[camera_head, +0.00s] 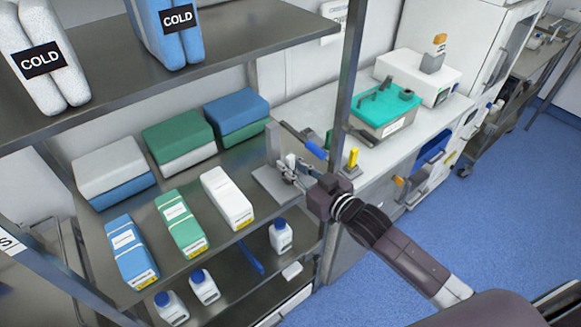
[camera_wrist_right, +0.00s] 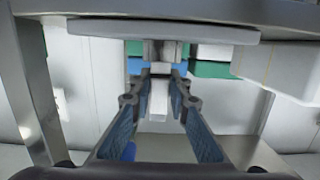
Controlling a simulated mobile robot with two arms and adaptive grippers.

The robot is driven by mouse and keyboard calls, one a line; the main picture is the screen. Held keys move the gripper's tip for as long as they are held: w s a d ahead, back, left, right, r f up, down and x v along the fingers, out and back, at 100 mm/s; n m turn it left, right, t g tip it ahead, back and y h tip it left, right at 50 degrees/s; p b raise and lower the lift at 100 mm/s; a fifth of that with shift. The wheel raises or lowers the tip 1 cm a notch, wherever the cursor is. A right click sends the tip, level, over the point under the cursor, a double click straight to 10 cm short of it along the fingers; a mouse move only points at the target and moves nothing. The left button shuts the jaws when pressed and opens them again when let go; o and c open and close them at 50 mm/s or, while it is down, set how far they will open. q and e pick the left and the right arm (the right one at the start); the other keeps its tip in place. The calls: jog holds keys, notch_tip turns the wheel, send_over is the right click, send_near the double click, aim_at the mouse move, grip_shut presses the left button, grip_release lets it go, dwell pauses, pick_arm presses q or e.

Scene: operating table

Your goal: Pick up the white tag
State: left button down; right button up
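My right gripper (camera_head: 290,172) reaches to the right end of the middle shelf, at a small grey stand with a flat base plate (camera_head: 272,188). In the right wrist view its two blue-padded fingers (camera_wrist_right: 159,84) stand apart. A narrow whitish piece (camera_wrist_right: 158,101) shows between them, with a visible gap on each side. It may be the white tag, but I cannot tell for sure. A grey bracket (camera_wrist_right: 160,49) sits just beyond it. In the head view the gripper partly hides this spot. My left gripper is not in view.
White (camera_head: 228,198), green (camera_head: 181,224) and blue (camera_head: 132,251) boxes stand on the middle shelf, with folded packs behind. A shelf post (camera_head: 347,95) rises close right of my gripper. A counter with a teal-topped box (camera_head: 385,106) lies beyond. Bottles (camera_head: 281,237) stand below.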

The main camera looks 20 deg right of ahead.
aim_at(292, 159)
grip_shut()
jog(key=shift+r+b, duration=0.55)
jog(key=shift+r, duration=0.95)
jog(key=shift+s+d+r, duration=0.1)
jog(key=shift+s+d, duration=0.05)
jog(key=shift+s, duration=0.2)
jog(key=f+b+v, duration=0.2)
jog(key=b+v, duration=0.2)
jog(key=v, duration=1.3)
jog(key=shift+s+f, duration=0.2)
jog(key=shift+s, duration=0.05)
